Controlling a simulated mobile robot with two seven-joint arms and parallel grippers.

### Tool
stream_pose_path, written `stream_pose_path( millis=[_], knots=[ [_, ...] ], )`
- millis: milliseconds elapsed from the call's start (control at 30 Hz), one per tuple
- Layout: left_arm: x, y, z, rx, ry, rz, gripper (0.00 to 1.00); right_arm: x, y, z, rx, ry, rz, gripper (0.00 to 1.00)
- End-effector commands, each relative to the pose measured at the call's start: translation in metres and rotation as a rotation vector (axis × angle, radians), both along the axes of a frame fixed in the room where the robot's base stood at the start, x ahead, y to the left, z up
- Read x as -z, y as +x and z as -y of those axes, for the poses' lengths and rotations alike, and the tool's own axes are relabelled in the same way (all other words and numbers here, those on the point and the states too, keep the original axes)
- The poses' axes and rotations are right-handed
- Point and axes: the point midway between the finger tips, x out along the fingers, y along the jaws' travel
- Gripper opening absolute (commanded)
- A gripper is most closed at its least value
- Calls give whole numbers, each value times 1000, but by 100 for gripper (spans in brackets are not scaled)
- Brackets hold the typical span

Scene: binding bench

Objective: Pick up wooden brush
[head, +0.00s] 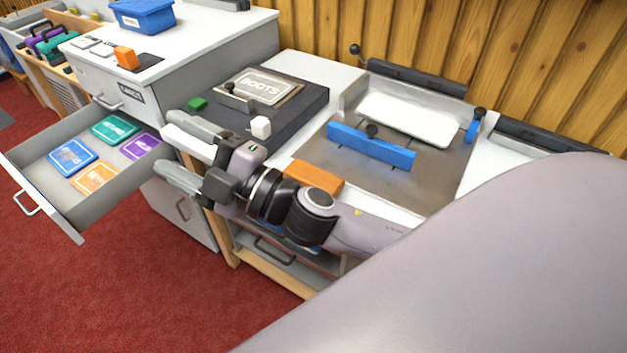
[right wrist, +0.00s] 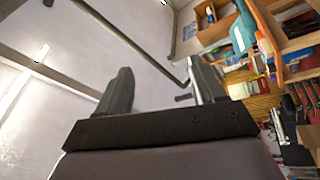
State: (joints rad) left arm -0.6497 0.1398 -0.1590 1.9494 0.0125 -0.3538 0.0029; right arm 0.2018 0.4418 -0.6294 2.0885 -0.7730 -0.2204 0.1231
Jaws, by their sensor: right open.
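I cannot clearly make out a wooden brush in either view. An orange-brown block (head: 315,177) lies on the bench just behind my right forearm, partly hidden by it; I cannot tell whether it is the brush. My right gripper (head: 165,143) is open and empty, above the gap between the drawer and the bench's front left corner. Its two fingers also show in the right wrist view (right wrist: 163,78), apart with nothing between them. My left gripper is not in view.
A dark press plate (head: 300,112) with a BOOTS plate (head: 262,87) stands behind the gripper. A blue bar (head: 371,146) lies on the metal board at right. An open drawer (head: 62,205) with several coloured packets juts out at left. Red floor in front is clear.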

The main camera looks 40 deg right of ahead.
Motion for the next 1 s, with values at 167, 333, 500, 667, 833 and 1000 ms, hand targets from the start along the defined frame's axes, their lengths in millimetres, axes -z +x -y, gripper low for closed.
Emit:
stream_pose_path(
  millis=[167, 333, 500, 667, 833, 1000],
  knots=[
    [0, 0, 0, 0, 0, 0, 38, -4, -22, -55, -317, -334, 312, 68],
    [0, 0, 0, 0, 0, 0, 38, 40, -38, -69, -612, -721, 486, 68],
    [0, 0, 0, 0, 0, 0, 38, 103, -31, -28, -876, -1163, 510, 68],
    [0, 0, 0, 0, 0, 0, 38, 144, -8, 60, -1069, -1587, 364, 68],
    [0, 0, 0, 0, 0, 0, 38, 149, 10, 153, -1175, -1895, 125, 68],
    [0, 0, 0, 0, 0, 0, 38, 140, 16, 209, -1213, -2043, -55, 68]
  ],
)
